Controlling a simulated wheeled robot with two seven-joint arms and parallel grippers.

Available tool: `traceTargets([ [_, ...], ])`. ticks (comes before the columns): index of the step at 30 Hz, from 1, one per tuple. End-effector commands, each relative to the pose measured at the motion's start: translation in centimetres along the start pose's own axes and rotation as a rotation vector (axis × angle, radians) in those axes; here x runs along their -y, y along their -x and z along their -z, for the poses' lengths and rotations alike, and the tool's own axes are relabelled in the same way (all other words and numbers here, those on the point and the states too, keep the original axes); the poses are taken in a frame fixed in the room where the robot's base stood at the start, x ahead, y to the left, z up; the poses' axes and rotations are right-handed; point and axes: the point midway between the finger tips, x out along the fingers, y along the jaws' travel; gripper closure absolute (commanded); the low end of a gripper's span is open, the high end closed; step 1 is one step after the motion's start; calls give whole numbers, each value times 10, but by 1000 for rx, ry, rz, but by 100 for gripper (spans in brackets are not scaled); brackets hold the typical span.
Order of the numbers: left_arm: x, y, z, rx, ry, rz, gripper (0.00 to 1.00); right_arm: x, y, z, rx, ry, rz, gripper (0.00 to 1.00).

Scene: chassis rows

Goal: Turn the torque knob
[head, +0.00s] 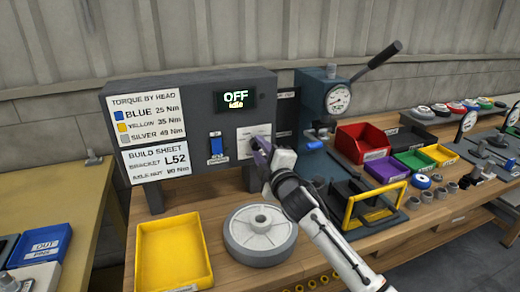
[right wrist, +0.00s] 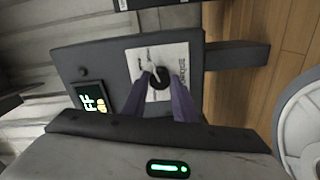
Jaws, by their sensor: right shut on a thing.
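The dark torque station (head: 190,125) stands on the wooden bench. Its display (head: 236,100) reads "OFF" with a small yellow line beneath. The torque knob (right wrist: 157,76) is a dark round knob on a white plate (right wrist: 142,62) in the right wrist view. In the head view my gripper mostly hides the knob. My right gripper (head: 262,152) is at the white plate, its purple fingers shut on the knob. In the right wrist view the fingertips (right wrist: 159,82) are at either side of the knob. My left gripper is not in view.
A blue switch (head: 216,146) sits left of the plate. A grey wheel (head: 260,232) and a yellow tray (head: 170,255) lie in front of the station. A lever press (head: 325,105), red bin (head: 362,143) and yellow-handled fixture (head: 372,200) stand to the right.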

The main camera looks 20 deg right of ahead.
Motion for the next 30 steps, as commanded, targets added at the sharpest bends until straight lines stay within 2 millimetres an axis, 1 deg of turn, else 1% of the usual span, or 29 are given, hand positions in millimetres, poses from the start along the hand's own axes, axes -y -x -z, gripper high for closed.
traceTargets([
  [3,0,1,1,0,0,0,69,2,0,0,1,-56,3,96],
  [9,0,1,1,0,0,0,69,2,0,-1,2,-109,3,96],
  [24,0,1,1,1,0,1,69,2,0,0,1,-128,3,96],
  [25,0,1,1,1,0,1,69,2,0,0,1,-128,3,72],
  [28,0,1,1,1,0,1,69,1,0,0,1,-127,2,56],
  [30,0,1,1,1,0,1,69,1,0,0,1,-127,2,55],
])
